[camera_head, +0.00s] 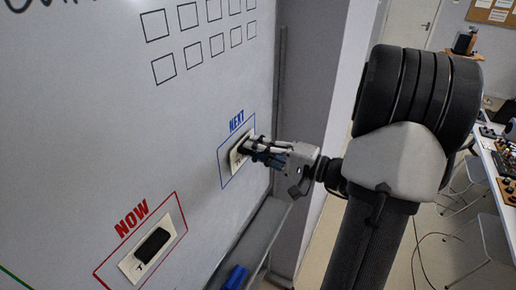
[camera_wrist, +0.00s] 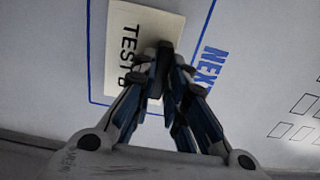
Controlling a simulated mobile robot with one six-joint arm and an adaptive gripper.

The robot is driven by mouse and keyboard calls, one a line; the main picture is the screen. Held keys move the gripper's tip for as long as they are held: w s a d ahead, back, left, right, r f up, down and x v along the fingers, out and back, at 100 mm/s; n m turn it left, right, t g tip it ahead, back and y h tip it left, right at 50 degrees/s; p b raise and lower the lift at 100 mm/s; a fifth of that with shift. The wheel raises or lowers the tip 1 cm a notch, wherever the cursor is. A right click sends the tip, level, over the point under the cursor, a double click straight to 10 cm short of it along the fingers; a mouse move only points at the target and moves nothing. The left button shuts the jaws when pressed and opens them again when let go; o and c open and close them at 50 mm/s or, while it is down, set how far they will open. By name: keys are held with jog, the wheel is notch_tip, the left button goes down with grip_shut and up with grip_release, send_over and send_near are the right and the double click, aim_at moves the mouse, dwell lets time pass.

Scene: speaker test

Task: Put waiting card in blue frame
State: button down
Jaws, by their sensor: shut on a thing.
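The waiting card (camera_wrist: 121,48) is a cream card with black lettering that reads "TEST" and a partly hidden character. It lies flat against or very near the whiteboard, inside the blue frame (camera_wrist: 91,75) labelled NEXT. In the head view the card (camera_head: 235,158) shows inside the blue frame (camera_head: 221,168), partly covered by my gripper (camera_head: 250,148). In the wrist view my gripper (camera_wrist: 163,72) is shut on the dark block on the card's face. Whether the card touches the board cannot be told.
A red frame (camera_head: 178,202) labelled NOW holds another card (camera_head: 132,264) with a black block (camera_head: 153,245), lower left. Rows of empty drawn boxes (camera_head: 217,44) are above. A ledge (camera_head: 258,235) with a blue object (camera_head: 235,277) runs below the board.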

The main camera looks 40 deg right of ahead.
jog(key=shift+w+a, duration=0.2)
jog(key=shift+w, duration=0.25)
dwell(0.4)
jog(key=c, duration=1.5)
grip_release()
jog(key=shift+c, duration=0.2)
jog(key=shift+o, duration=0.5)
jog(key=o, duration=0.3)
jog(key=shift+b+v, duration=1.2)
jog(key=shift+v, duration=2.4)
jog(key=shift+w, duration=0.1)
